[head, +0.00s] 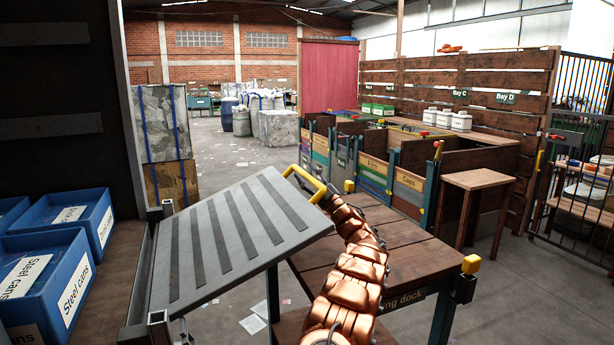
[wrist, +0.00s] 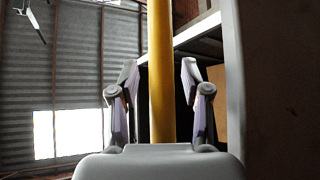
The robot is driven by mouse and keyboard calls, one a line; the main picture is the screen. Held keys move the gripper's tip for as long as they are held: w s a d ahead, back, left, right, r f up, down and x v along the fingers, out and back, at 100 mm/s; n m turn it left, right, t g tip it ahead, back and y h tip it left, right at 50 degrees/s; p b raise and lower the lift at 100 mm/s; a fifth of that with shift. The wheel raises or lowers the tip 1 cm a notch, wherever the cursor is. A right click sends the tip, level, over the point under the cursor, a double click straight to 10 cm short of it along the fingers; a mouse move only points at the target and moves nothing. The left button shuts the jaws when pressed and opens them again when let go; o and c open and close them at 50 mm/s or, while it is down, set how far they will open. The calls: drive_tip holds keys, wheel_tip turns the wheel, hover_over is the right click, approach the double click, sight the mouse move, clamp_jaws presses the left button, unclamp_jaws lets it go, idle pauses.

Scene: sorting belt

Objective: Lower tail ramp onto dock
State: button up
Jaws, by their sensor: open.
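The tail ramp (head: 232,232) is a grey plate with dark grip strips. It slopes up from its left edge at the truck bed, and its free right edge is raised above the dock. A yellow handle (head: 304,183) stands at its far right corner. The wooden dock (head: 408,255) is below and to the right, part of its label hidden by my copper arm. My arm reaches up to the handle. In the wrist view my gripper (wrist: 159,82) is open, with the yellow handle bar (wrist: 160,40) between its two fingers; contact cannot be told.
Blue bins (head: 72,268) labelled "Steel cans" sit in the truck bed at left. A small wooden table (head: 476,180) and sorting bays (head: 400,185) stand beyond the dock. A barred gate (head: 575,180) is at right. Floor is open beyond the ramp.

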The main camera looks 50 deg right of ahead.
drive_tip(key=v, duration=0.7)
drive_tip(key=shift+s, duration=0.3)
drive_tip(key=shift+f, duration=0.15)
